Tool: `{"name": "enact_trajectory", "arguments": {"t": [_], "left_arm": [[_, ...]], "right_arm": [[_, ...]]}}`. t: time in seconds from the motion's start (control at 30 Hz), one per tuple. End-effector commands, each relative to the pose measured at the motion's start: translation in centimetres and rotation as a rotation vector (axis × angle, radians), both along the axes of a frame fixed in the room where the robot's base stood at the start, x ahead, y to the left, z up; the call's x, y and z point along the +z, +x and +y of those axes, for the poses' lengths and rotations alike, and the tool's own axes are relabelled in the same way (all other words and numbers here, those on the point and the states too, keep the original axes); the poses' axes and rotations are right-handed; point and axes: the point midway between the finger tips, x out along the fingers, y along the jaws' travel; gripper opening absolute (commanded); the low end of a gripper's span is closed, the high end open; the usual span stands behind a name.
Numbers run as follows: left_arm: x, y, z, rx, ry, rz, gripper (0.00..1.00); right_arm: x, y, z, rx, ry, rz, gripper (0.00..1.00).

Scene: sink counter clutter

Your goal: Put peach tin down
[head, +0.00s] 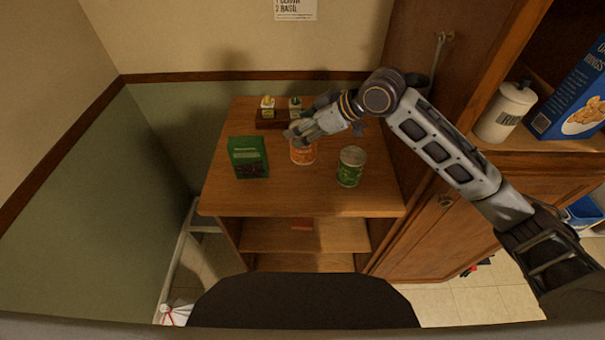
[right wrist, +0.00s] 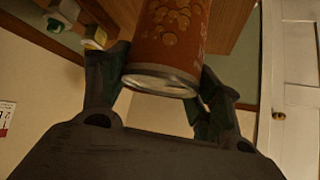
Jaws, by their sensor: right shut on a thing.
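The peach tin (head: 303,154) is an orange can at the middle of the wooden cabinet top (head: 225,196) in the head view. My right gripper (head: 298,136) reaches in from the right and is shut on the tin. In the right wrist view the tin (right wrist: 170,45) sits between the two fingers (right wrist: 163,85), with its silver rim toward the palm. The fingers and hand hide part of the tin in the head view. I cannot tell whether its base touches the wood. My left gripper is not in view.
A green box (head: 248,157) stands left of the tin and a green can (head: 350,167) stands right of it. A small wooden tray (head: 268,124) with bottles is behind. The cabinet top's front and left front are clear. A tall cupboard borders the right.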

Motion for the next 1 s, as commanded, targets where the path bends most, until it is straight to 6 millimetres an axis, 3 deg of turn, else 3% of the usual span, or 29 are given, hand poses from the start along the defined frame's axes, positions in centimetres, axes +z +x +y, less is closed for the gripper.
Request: {"name": "enact_trajectory", "arguments": {"t": [0.17, 0.53, 1.0], "left_arm": [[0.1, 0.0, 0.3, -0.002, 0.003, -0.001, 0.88], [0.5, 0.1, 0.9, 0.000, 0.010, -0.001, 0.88], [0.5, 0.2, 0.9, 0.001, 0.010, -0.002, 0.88]], "right_arm": [[-1.1, 0.0, 0.0, 0.000, 0.001, 0.001, 0.24], [-5.6, 0.0, 0.0, 0.000, 0.001, 0.000, 0.24], [-6.2, 0.0, 0.0, -0.001, 0.001, -0.002, 0.24]]}}
